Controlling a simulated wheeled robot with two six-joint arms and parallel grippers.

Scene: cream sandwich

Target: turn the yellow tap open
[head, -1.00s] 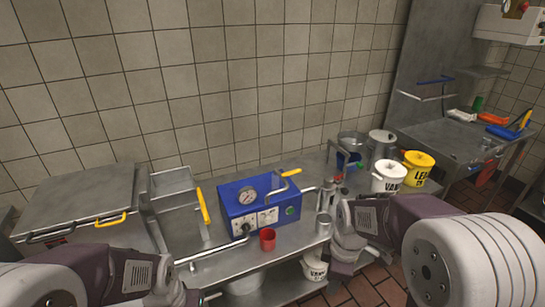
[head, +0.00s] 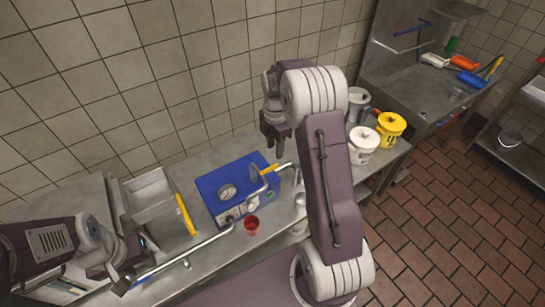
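The yellow tap handle (head: 270,169) sits on a bent grey pipe at the right end of the blue box (head: 210,190), which has a round gauge and switches on its front. My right gripper (head: 276,154) points down just above and behind the yellow handle, near the wall. It looks apart from the handle; its finger gap is too small to judge. My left gripper (head: 124,283) is low at the left, near the end of a long grey pipe (head: 190,248). Whether it touches the pipe or is open is unclear.
A red cup (head: 251,225) stands in front of the blue box. White (head: 362,146) and yellow (head: 389,130) buckets stand right of my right arm. The tiled wall is close behind.

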